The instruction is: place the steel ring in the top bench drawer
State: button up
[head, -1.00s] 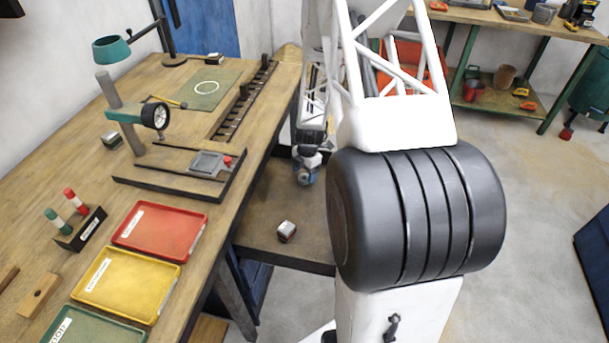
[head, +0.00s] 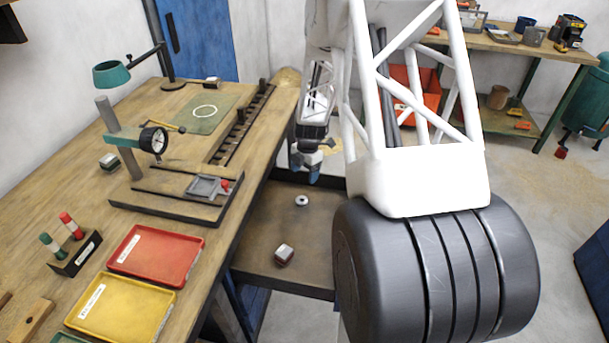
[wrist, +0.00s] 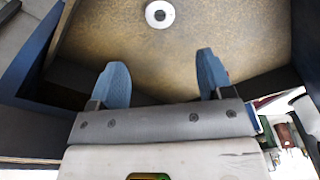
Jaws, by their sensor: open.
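The steel ring (head: 302,200) lies flat on the brown floor of the open bench drawer (head: 262,228), toward its far end. In the wrist view the ring (wrist: 160,14) shows at the top, beyond my fingertips and apart from them. My gripper (head: 306,168) hangs above the far end of the drawer with its blue fingers pointing down. In the wrist view my gripper (wrist: 158,75) is open, with nothing between the two blue fingers.
The workbench (head: 160,215) beside the drawer holds a red tray (head: 160,252), a yellow tray (head: 125,308) and a dial-gauge stand (head: 125,150).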

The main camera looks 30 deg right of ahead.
jog(key=shift+r, duration=0.1)
dwell(0.5)
jog(key=s+a+r+m+t+h, duration=0.1)
jog(key=s+a+r+m, duration=0.4)
jog(key=a+r, duration=0.45)
jog(key=s+a+r+m, duration=0.4)
jog(key=s+a+r, duration=0.15)
jog(key=r, duration=0.65)
jog(key=s+a+r+m, duration=0.3)
jog(key=s+m, duration=0.1)
jog(key=s, duration=0.3)
jog(key=s+a+r+m+t, duration=0.1)
jog(key=s+a+r+m, duration=0.3)
jog(key=s, duration=0.3)
jog(key=s+a+r+m+t, duration=0.1)
jog(key=s+a+r+m, duration=0.2)
jog(key=s, duration=0.5)
jog(key=shift+a+r+m+h, duration=0.3)
jog(key=shift+a+r+m, duration=0.1)
jog(key=shift+a, duration=0.35)
